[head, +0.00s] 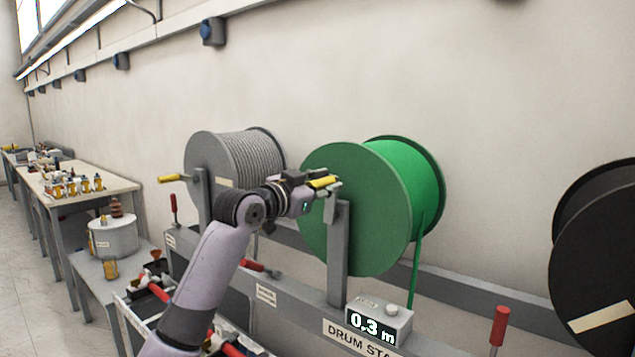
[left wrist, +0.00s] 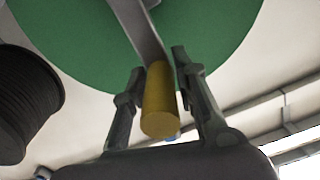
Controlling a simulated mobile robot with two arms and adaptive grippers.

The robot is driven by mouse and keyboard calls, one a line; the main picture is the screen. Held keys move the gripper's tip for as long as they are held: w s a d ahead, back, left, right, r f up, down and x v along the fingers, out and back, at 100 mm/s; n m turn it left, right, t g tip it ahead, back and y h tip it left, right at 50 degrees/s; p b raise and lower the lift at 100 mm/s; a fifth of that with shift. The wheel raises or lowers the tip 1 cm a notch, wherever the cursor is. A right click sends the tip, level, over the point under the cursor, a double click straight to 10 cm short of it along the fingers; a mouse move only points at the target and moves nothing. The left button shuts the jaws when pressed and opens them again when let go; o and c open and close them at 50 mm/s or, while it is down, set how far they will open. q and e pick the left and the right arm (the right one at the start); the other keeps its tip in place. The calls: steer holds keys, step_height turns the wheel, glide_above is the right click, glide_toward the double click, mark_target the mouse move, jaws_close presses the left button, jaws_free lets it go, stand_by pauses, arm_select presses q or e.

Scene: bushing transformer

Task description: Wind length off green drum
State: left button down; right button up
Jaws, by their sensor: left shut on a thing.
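The green drum (head: 352,222) is mounted on the grey drum stand (head: 338,260) against the wall. Green cable hangs down from its right side. A yellow crank handle (head: 322,183) sits at the front of the drum. My left gripper (head: 328,187) is at this handle. In the left wrist view the fingers of my left gripper (left wrist: 158,92) stand on either side of the yellow handle (left wrist: 161,105), with the green drum face (left wrist: 75,40) behind. A counter box (head: 378,324) on the stand reads 0.3 m. My right gripper is not in view.
A grey drum (head: 213,165) with its own yellow handle (head: 172,178) stands to the left. A black drum (head: 600,270) stands at the far right. Red-handled levers (head: 499,325) rise from the stand. Workbenches (head: 118,190) with small parts line the left.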

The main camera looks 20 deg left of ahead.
arm_select(q)
steer(key=s+d+f+m+p, duration=0.2)
steer(key=d+f+m+p, duration=0.4)
steer(key=m, duration=1)
steer(key=shift+s+d+f, duration=0.35)
steer(key=shift+d+f, duration=0.35)
steer(key=shift+f, duration=0.35)
steer(key=c, duration=1.7)
jaws_free()
steer(key=o, duration=0.3)
steer(key=shift+f, duration=0.1)
steer(key=shift+s, duration=0.1)
